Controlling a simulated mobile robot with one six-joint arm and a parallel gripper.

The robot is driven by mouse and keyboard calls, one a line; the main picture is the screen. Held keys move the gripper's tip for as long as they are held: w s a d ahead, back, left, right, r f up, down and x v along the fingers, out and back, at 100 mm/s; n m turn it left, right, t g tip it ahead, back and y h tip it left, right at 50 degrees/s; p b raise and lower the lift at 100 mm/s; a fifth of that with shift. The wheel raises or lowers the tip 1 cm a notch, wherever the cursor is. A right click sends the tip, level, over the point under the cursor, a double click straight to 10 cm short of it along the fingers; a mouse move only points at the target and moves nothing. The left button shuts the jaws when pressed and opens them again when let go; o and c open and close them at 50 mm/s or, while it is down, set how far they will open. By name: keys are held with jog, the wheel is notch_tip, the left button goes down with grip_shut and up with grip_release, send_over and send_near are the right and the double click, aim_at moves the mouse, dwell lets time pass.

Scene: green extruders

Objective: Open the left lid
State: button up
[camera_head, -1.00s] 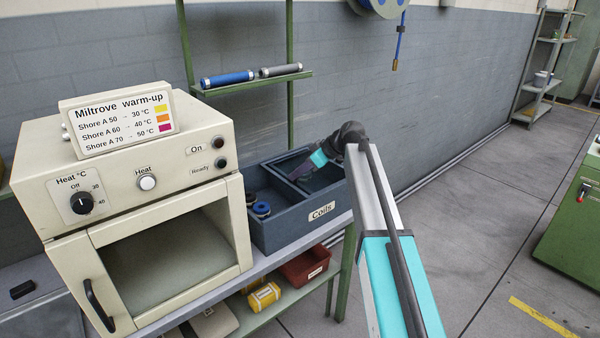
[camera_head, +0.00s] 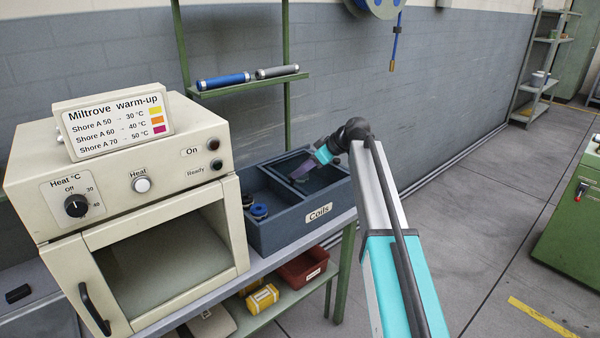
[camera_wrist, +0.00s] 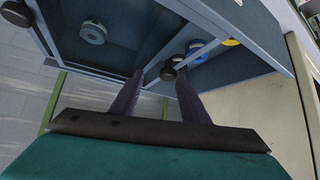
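The dark blue-grey box labelled Coils (camera_head: 283,231) stands on the bench with two compartments. Its left compartment holds a blue coil (camera_head: 259,211). No opaque lid shows over either compartment, and I cannot tell whether clear lids cover them. In the wrist view a round black knob (camera_wrist: 168,72) shows by the divider, between the fingertips in the picture; a second black knob (camera_wrist: 17,12) is at the upper left. My gripper (camera_head: 296,177) is over the box near the divider. In the wrist view its two dark fingers (camera_wrist: 159,73) are apart, with nothing visibly clamped.
The cream warm-up oven (camera_head: 140,215) stands directly left of the box. Above, a green shelf (camera_head: 250,87) holds a blue and a grey cylinder. A red bin (camera_head: 303,269) and yellow item (camera_head: 262,298) lie below the bench.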

jog(key=b+v, duration=0.1)
jog(key=v, duration=1)
jog(key=shift+d+r, duration=0.2)
jog(key=shift+r, duration=0.05)
jog(key=shift+s, duration=0.2)
